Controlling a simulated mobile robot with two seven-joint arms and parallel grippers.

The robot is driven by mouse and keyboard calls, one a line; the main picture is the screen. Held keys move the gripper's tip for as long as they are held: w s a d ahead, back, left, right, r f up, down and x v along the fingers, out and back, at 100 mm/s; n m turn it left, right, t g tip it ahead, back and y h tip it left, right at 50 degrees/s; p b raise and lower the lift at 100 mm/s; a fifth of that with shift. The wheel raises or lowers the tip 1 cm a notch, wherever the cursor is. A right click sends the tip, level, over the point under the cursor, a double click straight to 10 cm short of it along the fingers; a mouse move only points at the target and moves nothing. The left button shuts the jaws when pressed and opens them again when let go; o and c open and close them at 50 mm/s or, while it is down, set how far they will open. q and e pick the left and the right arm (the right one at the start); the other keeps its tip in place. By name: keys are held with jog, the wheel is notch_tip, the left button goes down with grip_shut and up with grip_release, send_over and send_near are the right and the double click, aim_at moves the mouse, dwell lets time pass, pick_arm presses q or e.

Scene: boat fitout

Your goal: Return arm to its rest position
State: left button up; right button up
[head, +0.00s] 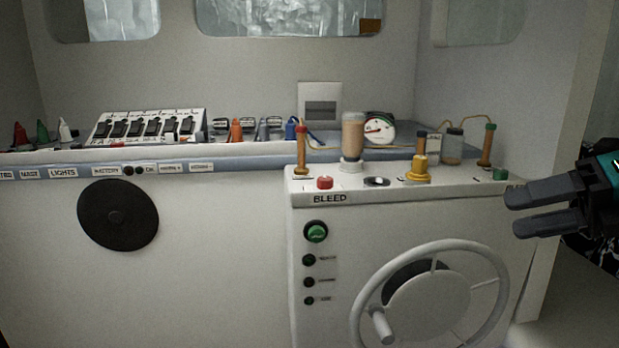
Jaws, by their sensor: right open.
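My right gripper (511,213) comes in from the right edge. Its two dark grey fingers point left with a gap between them, and nothing is held. My left gripper is not in view.
A white steering wheel (503,287) with a knob juts from the console's front. On top stand a red button (324,183), a brown-filled jar (353,136), a yellow fitting (418,169) and a gauge (378,128). A switch panel (148,127) sits on the left counter.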

notch_tip(320, 180, down, 26)
jog(key=d+m+t+h, duration=0.2)
jog(key=m+t+h, duration=0.55)
jog(key=m, duration=1.45)
jog(key=s+a+f+m+g+h, duration=0.1)
jog(key=s+a+f+m, duration=0.4)
jog(key=f, duration=0.4)
jog(key=s+a+f+m+g, duration=0.2)
jog(key=s+a+f+m, duration=0.4)
jog(key=a+f, duration=0.3)
jog(key=shift+s+f+h, duration=0.15)
jog(key=shift+s+h, duration=0.2)
jog(key=shift+s, duration=0.35)
